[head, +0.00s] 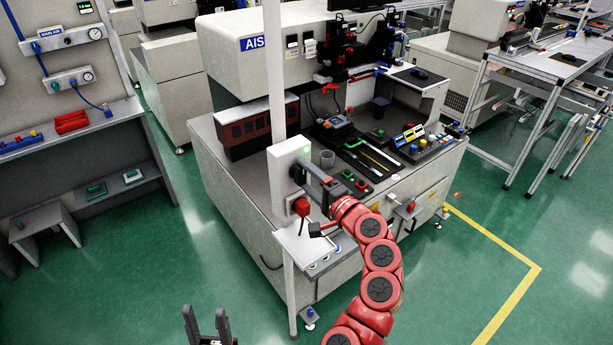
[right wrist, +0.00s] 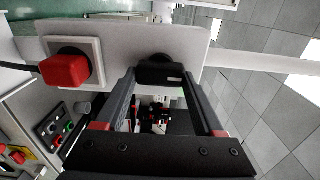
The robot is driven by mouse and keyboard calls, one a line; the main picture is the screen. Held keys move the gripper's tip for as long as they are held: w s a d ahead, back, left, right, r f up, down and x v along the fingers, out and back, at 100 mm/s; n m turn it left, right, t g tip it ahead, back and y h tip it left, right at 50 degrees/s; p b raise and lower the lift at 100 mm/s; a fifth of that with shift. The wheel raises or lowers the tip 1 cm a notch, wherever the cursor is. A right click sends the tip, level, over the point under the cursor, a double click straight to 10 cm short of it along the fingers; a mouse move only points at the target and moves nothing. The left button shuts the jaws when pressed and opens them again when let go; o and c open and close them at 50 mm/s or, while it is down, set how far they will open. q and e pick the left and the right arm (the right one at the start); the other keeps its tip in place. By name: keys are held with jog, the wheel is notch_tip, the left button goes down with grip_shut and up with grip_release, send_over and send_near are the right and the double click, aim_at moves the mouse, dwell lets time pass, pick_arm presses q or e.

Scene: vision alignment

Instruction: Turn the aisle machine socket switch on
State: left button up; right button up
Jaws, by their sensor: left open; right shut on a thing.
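The aisle machine socket is a white box (head: 287,160) on a thin upright post at the machine's front corner. Its black switch knob (right wrist: 160,72) sticks out from the box in the right wrist view. My right gripper (head: 301,174) reaches the box face and is shut on this knob, with one finger on each side. A red plug (head: 302,207) sits in the socket below the knob; it shows left of the knob in the right wrist view (right wrist: 66,70). My left gripper (head: 207,325) is open and empty, low in the head view, away from the box. The knob is mostly hidden in the head view.
The white machine (head: 235,190) marked "AIS" stands behind the post, with a grey cup (head: 327,158) and control buttons (head: 422,144) on its top. A small white tray (head: 305,243) is below the socket. Green floor is open at left and right front.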

jog(key=o, duration=1.4)
jog(key=p+v, duration=0.3)
jog(key=v, duration=1.4)
jog(key=shift+s+d, duration=0.15)
